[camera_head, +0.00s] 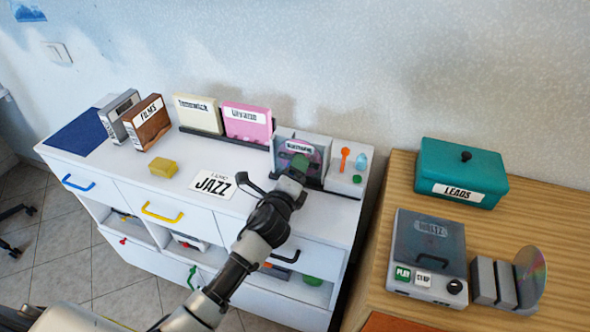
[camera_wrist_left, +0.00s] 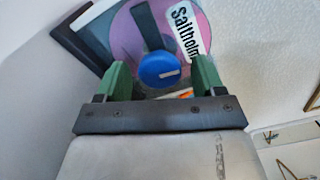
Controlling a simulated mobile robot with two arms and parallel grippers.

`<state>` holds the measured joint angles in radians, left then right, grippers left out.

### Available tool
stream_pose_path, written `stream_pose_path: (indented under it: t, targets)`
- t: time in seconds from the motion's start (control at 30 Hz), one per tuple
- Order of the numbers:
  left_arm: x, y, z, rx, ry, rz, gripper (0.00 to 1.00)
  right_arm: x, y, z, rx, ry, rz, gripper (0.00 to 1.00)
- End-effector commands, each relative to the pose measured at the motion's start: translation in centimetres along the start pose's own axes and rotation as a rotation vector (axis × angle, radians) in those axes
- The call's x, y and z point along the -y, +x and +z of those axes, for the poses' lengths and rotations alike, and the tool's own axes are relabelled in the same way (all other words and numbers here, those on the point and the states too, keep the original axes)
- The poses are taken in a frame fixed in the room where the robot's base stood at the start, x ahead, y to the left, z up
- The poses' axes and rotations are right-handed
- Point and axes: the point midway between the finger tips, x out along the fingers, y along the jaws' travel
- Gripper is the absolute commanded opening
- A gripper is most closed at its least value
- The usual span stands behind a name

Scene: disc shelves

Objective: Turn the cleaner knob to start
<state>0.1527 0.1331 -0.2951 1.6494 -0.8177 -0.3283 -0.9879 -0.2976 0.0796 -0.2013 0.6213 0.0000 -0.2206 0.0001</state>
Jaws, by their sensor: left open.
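The cleaner (camera_head: 318,150) is a grey, see-through-fronted box at the right end of the white cabinet's top. A purple disc (camera_wrist_left: 125,40) labelled "Saltholm" shows in it in the left wrist view. Its round blue knob (camera_wrist_left: 158,70) has a pale mark and sits below a dark upright bar. My left gripper (camera_head: 298,163) is in front of the cleaner and hides the knob in the head view. In the left wrist view the gripper (camera_wrist_left: 161,80) is open, its green fingers apart on either side of the knob. Contact with the knob cannot be told. My right gripper is out of view.
A yellow block (camera_head: 163,167) and JAZZ card (camera_head: 212,185) lie left. Cases (camera_head: 198,115) stand behind.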

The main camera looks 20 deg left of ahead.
Motion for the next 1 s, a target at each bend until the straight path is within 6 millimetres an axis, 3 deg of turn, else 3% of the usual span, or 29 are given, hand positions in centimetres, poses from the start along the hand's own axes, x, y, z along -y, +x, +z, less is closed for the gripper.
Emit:
stream_pose_path:
  t: [0.33, 0.67, 1.0]
  targets:
    - [0.01, 0.51, 0.01, 0.0, -0.001, 0.0, 0.69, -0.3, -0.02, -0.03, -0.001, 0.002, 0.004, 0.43]
    - [-0.01, 0.49, 0.0, 0.0, -0.001, 0.001, 0.2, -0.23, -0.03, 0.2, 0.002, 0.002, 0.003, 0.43]
    - [0.03, 0.48, -0.03, 0.0, -0.14, 0.001, 0.19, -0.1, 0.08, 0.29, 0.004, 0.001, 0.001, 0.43]
